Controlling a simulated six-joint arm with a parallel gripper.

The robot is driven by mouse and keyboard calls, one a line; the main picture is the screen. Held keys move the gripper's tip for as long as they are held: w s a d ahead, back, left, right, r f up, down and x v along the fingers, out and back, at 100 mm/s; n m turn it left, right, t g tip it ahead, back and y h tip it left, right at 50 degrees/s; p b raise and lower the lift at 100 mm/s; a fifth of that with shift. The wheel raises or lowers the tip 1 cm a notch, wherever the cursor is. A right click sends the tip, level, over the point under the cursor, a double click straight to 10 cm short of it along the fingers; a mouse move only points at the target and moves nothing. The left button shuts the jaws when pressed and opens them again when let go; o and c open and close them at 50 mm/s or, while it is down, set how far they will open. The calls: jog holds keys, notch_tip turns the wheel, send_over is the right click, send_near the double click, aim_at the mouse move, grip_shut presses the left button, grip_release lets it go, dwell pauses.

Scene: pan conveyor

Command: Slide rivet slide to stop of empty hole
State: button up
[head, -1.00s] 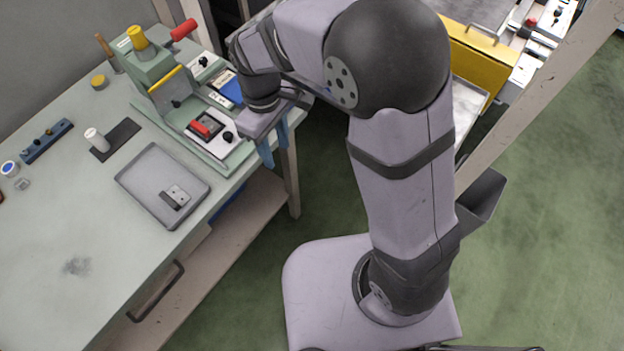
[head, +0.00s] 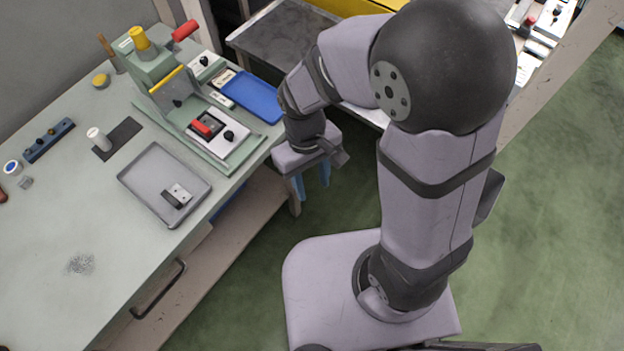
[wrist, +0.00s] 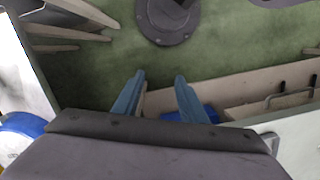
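A green bench press (head: 160,75) with a yellow knob and a red handle stands on the bench. On its base sits a pale plate (head: 217,134) with a red block (head: 207,126) and a black knob (head: 229,135). A second pale plate with a black knob (head: 204,61) sits further back. I cannot tell which is the rivet slide, and the hole is too small to make out. My gripper (head: 311,183) hangs past the bench's right edge, apart from the press. In the wrist view its blue fingers (wrist: 160,82) are spread with nothing between them.
A blue tray (head: 252,97) lies beside the press. A grey tray (head: 150,165) holds a small metal part (head: 176,194). A white cylinder (head: 98,139) stands on a dark mat. The front of the bench (head: 50,270) is clear. A metal table (head: 275,45) stands behind.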

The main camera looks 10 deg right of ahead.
dwell(0.3)
jog(key=m+t+y+p, duration=0.1)
jog(key=m+y+p, duration=0.5)
jog(key=m, duration=1.7)
send_near(228, 134)
jog(key=shift+s+a+h+p, duration=0.1)
jog(key=shift+a+h+p, duration=0.3)
jog(key=shift+p, duration=0.3)
jog(key=shift+p+x, duration=0.8)
jog(key=shift+x, duration=2.95)
